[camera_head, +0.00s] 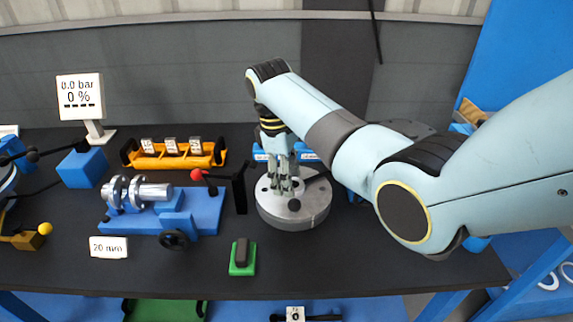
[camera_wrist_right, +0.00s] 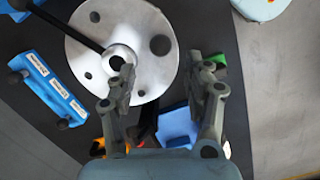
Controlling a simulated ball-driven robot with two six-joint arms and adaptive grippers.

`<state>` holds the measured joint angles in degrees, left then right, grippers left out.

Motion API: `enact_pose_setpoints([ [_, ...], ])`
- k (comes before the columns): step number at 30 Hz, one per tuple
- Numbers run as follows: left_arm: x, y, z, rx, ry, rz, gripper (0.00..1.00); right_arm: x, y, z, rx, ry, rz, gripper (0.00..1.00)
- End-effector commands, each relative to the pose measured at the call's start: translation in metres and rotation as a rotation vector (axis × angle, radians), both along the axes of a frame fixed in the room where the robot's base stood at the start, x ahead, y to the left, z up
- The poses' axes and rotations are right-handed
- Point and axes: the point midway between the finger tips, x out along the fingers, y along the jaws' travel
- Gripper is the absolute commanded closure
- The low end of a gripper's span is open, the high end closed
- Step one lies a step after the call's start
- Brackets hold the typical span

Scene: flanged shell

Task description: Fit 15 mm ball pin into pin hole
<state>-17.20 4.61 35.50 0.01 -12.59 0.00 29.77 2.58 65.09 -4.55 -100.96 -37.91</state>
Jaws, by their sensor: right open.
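The flanged shell part is a round grey metal disc (camera_head: 318,213) on the table, also in the right wrist view (camera_wrist_right: 82,48), with several small holes near its rim. A dark ball (camera_head: 294,204) sits near its front edge, and it also shows in the right wrist view (camera_wrist_right: 160,45). It looks like a ball pin's head; its size and shank cannot be told. A black rod (camera_wrist_right: 70,25) runs to the disc's middle. My right gripper (camera_head: 284,188) points down over the disc, open and empty, and its fingers show in the right wrist view (camera_wrist_right: 170,78). My left gripper is not seen.
A blue labelled rack (camera_wrist_right: 47,87) stands behind the disc. An orange rack (camera_head: 175,158), a blue fixture (camera_head: 205,212) with a metal shaft and a red-knobbed lever, and a "20 mm" sign (camera_head: 108,247) are to the left. A green block (camera_head: 243,262) is in front.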

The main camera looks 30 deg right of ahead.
Motion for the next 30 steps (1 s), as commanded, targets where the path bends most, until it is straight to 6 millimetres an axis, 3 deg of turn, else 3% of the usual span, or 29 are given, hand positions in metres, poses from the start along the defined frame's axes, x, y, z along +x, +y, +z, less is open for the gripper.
enact_pose_setpoints([
  [3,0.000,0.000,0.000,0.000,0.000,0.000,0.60,0.003,0.002,0.021,0.000,-0.003,0.000,0.48],
  [9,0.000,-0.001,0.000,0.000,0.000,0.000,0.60,0.004,0.004,0.037,-0.001,-0.001,0.000,0.48],
  [26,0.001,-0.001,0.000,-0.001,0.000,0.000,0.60,0.003,0.004,0.036,-0.001,-0.001,-0.003,0.48],
  [30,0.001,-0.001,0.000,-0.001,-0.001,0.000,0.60,-0.019,0.002,0.020,-0.008,-0.035,-0.048,0.48],
])
